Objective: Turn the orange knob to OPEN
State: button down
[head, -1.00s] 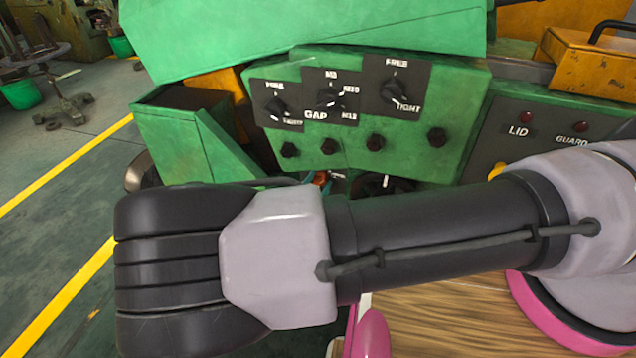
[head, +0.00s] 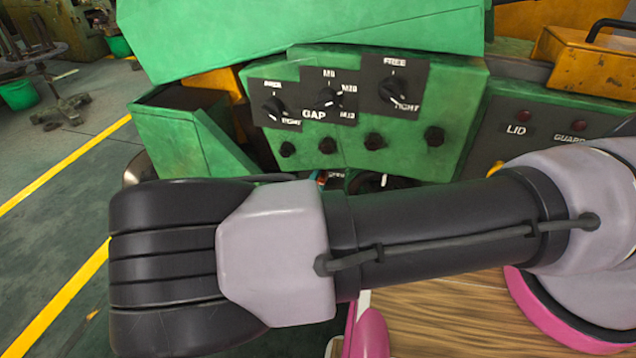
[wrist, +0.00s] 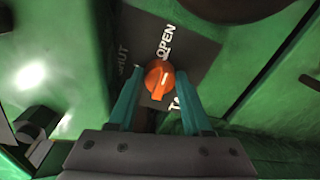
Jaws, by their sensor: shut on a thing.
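The orange knob (wrist: 158,82) sits on a dark label plate (wrist: 185,42) in the wrist view. OPEN is printed just above the knob, another word, partly legible as SHUT, at its left, and a cut-off word below right. The knob's white mark tilts up and slightly right, toward OPEN. My gripper (wrist: 159,74) has its two teal fingers on either side of the knob and is shut on it. In the head view my arm covers the gripper and nearly all of the knob's area.
A green panel (head: 455,95) with several black knobs and FREE, TIGHT and GAP labels stands above my arm in the head view. A grey LID and GUARD panel (head: 545,135) is at right. A green bin (head: 170,145) stands left. Green machine walls flank the knob closely.

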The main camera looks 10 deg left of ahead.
dwell(0.3)
jog(key=shift+c, duration=1.7)
grip_release()
jog(key=shift+s, duration=0.15)
jog(key=s, duration=1)
jog(key=shift+s+a+r, duration=0.3)
jog(key=shift+a+r, duration=0.05)
jog(key=shift+a, duration=0.1)
